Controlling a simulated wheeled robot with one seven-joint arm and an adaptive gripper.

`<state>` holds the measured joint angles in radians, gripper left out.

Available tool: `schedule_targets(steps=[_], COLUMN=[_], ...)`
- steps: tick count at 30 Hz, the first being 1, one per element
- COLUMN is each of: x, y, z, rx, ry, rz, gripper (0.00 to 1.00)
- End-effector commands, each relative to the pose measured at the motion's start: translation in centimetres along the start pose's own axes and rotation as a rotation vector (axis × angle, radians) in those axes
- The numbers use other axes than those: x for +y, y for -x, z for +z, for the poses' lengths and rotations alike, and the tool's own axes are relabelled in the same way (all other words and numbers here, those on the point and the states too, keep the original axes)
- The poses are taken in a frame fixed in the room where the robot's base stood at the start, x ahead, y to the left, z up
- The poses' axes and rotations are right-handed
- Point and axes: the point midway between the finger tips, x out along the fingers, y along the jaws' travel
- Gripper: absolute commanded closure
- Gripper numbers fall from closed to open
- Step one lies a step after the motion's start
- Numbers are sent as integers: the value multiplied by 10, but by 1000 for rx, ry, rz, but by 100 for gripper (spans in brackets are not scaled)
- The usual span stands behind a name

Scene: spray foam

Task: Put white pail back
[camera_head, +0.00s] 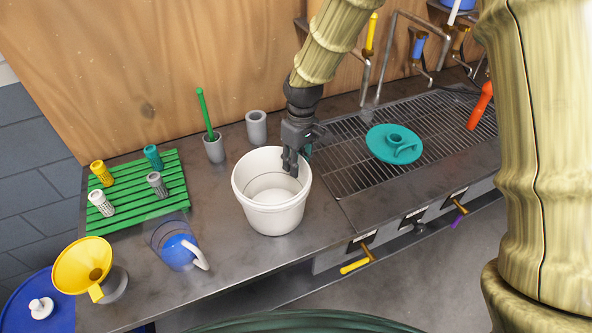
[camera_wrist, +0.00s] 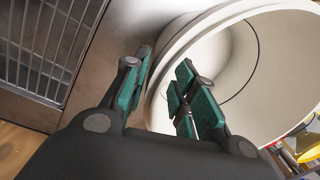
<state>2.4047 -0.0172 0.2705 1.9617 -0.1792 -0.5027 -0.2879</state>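The white pail (camera_head: 272,212) stands upright on the grey counter, left of the metal grate, and looks empty inside. My gripper (camera_head: 295,160) points down at the pail's back right rim. In the wrist view the pail (camera_wrist: 285,75) fills the right side. My gripper (camera_wrist: 165,92) shows its teal finger pads apart there. One finger is outside the pail wall and the other is over the inside, with the rim between them. A gap shows between the outer finger and the wall. I cannot tell whether the inner finger touches the pail.
A teal lidded piece (camera_head: 394,144) lies on the grate (camera_head: 345,165). A grey cup (camera_head: 256,127) and a cup with a green stick (camera_head: 214,148) stand behind the pail. A blue-and-clear jug (camera_head: 178,250), yellow funnel (camera_head: 82,265) and green rack (camera_head: 130,213) are left.

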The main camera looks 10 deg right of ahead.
Motion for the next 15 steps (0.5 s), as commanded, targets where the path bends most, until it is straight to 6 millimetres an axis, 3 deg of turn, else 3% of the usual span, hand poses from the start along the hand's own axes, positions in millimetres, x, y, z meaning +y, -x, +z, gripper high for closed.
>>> schedule_targets(steps=[15], x=[1], y=[71], z=[-1], rx=[3], ry=[-1], rz=[1], gripper=[73])
